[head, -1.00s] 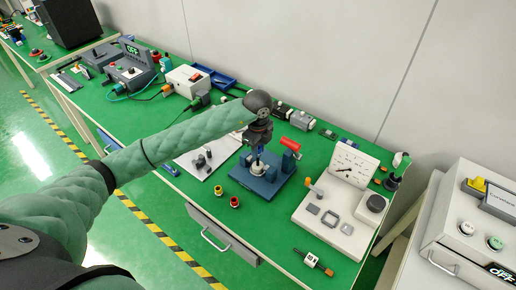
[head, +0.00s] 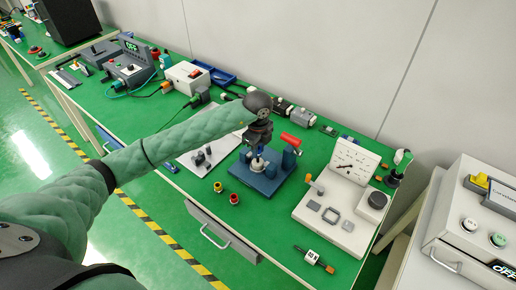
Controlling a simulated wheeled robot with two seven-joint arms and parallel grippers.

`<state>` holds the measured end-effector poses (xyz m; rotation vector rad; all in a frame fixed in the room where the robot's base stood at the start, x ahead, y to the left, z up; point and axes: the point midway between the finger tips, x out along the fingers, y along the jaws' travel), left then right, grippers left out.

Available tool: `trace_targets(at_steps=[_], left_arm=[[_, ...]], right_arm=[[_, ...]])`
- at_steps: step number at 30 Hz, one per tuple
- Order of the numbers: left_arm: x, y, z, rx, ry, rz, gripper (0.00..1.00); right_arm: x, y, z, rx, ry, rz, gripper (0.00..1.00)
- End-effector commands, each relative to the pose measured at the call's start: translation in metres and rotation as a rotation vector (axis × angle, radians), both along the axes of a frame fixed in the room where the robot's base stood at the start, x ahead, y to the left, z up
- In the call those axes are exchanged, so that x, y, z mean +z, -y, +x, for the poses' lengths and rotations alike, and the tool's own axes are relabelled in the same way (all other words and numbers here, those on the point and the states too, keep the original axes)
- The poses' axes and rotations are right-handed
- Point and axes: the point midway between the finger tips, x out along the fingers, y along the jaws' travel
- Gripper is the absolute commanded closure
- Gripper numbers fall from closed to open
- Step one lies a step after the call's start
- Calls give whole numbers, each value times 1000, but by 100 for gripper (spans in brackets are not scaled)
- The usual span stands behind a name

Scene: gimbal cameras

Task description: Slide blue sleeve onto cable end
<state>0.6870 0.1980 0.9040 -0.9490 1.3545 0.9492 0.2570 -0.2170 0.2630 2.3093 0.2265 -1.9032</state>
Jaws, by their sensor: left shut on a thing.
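My left gripper (head: 258,149) points down over a dark blue fixture (head: 268,182) on the green bench, right above its round pale centre (head: 257,165). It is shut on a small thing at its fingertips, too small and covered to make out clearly. I cannot tell whether it touches the fixture's centre. Blue posts stand on the fixture to the right of the gripper. I cannot pick out the blue sleeve or the cable end with certainty. My right gripper does not show.
Red and yellow connectors (head: 226,193) stand in front. A white panel board (head: 335,212) is at right, a short dark cable piece (head: 313,257) near the front edge. Power supply box (head: 187,75) stands behind the arm.

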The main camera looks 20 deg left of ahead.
Motion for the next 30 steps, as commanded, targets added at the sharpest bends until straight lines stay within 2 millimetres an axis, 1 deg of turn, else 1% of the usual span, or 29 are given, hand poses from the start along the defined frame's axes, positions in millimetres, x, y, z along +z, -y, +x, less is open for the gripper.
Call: trace_targets(at_steps=[30], left_arm=[[-21, 0, 0, 0, 0, 0, 100]], right_arm=[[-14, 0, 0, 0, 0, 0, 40]])
